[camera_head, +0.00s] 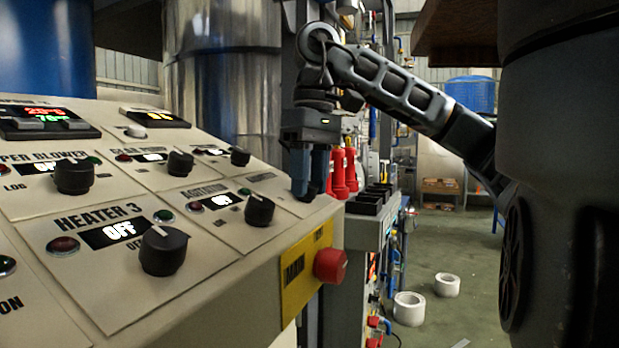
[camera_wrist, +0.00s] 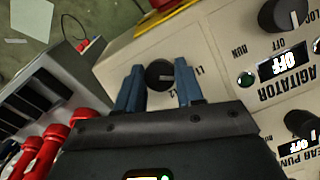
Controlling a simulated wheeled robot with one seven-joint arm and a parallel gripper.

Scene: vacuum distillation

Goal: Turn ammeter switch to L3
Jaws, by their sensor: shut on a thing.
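The ammeter switch is a black round knob (camera_wrist: 158,74) on the sloped beige panel, between my fingertips in the wrist view. Labels L1 and L2 are printed to its right in that view; no L3 label is readable. A small light mark shows on the knob, but I cannot tell exactly which label it faces. My gripper (camera_head: 308,192) points down at the panel's far right corner, its blue fingers closed around the knob. In the head view the fingers hide most of the knob.
The agitator knob (camera_head: 259,210) and heater 3 knob (camera_head: 165,250) are nearby on the panel. A red emergency button (camera_head: 331,266) sits on a yellow plate at the panel's edge. Red-handled parts (camera_head: 340,172) stand just beyond the gripper. White rolls (camera_head: 409,308) lie on the floor.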

